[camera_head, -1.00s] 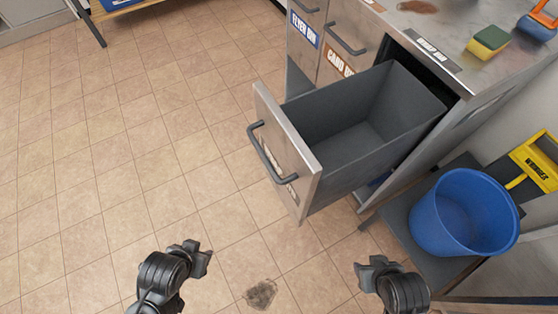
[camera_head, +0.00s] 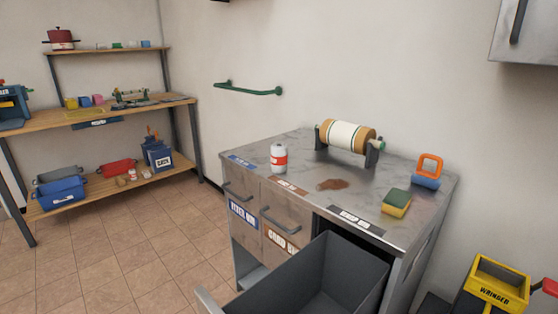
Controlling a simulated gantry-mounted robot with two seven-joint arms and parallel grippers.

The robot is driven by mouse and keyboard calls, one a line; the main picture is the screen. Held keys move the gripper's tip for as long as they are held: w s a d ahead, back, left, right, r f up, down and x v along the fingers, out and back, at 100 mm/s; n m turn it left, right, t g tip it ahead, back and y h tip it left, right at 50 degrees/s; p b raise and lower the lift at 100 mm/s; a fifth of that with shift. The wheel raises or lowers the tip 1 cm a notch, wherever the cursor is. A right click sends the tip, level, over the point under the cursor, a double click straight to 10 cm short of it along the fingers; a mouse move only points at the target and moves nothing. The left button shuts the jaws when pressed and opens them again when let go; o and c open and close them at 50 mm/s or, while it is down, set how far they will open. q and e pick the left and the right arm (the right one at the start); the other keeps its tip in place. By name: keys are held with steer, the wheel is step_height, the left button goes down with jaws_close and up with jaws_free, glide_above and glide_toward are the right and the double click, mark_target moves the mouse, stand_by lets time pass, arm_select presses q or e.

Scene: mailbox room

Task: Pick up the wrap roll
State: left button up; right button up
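A wrap roll (camera_head: 347,135), cream-white in the middle with tan ends and thin dark bands, lies on its side in a dark stand (camera_head: 371,153) at the back of the marble-topped counter (camera_head: 315,205). Nothing touches the roll apart from its stand. Neither of my grippers shows in the head view now.
A can (camera_head: 279,158), a brown stain (camera_head: 332,184), a green-yellow sponge (camera_head: 396,204) and an orange-handled blue brush (camera_head: 427,172) are on the counter. The open grey drawer (camera_head: 310,285) juts out in front. A yellow wringer (camera_head: 495,285) stands lower right. Floor at left is clear.

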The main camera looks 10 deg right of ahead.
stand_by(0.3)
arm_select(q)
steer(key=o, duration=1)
